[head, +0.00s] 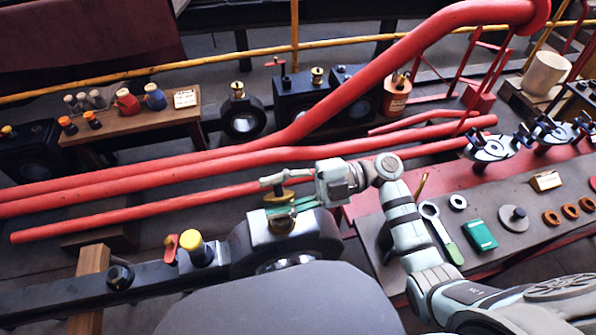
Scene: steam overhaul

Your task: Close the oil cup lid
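A brass oil cup (278,198) stands on top of a dark, pale-topped bearing block (322,232) in the centre. My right gripper (278,194) reaches in from the right at the cup. Its two fingers are apart, one on the far side of the brass part and one on the near side. I cannot tell whether either finger touches it. The fingers partly cover the cup, so the lid's position cannot be made out. My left gripper is not in view.
A yellow-capped knob (190,246) and a red lever (171,247) stand on the dark rod left of the block. Long red pipes (120,183) run behind. A grey bench (480,240) with a wrench (440,233), a green box (480,235) and rings lies right.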

